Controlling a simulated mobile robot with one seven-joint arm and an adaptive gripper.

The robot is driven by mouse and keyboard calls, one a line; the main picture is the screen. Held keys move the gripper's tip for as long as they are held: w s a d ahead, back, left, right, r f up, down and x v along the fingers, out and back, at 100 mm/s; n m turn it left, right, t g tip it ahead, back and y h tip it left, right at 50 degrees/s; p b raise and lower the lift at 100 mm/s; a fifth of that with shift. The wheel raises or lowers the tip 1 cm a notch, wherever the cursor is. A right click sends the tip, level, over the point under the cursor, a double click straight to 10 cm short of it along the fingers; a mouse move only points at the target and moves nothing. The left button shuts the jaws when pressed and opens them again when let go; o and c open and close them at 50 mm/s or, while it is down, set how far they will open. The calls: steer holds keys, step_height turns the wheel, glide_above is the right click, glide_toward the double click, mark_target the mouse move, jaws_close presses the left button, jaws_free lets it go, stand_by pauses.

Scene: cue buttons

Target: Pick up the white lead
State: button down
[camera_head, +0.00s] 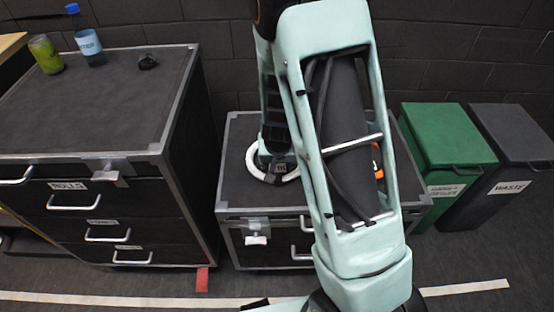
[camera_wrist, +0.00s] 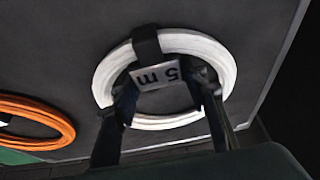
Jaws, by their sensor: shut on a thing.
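The white lead (camera_wrist: 226,72) is a coiled ring with a black strap and a "5 m" tag. In the wrist view it lies on or just over a dark grey cabinet top. My gripper (camera_wrist: 165,95) reaches into the ring with its two fingers at the strap and tag, and it is shut on the lead. In the head view the white lead (camera_head: 287,178) shows partly on the low cabinet, with my arm hiding its right side. I cannot tell whether it is lifted clear of the surface.
An orange coiled lead (camera_wrist: 70,132) lies left of the white one, mostly hidden in the head view. A taller drawer cabinet (camera_head: 120,105) holds a green can (camera_head: 46,55) and a blue-capped bottle (camera_head: 88,42). A green bin (camera_head: 445,135) and a dark waste bin (camera_head: 515,140) stand at right.

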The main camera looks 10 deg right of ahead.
steer(key=shift+w+r, duration=0.1)
steer(key=shift+r, duration=0.15)
steer(key=shift+r+p, duration=0.85)
steer(key=shift+p, duration=0.1)
steer(key=s+a+r+p, duration=0.6)
steer(key=s+r+p, duration=0.5)
steer(key=p, duration=1)
steer(key=shift+s, duration=0.6)
steer(key=shift+s+p, duration=0.15)
steer(key=shift+p, duration=0.2)
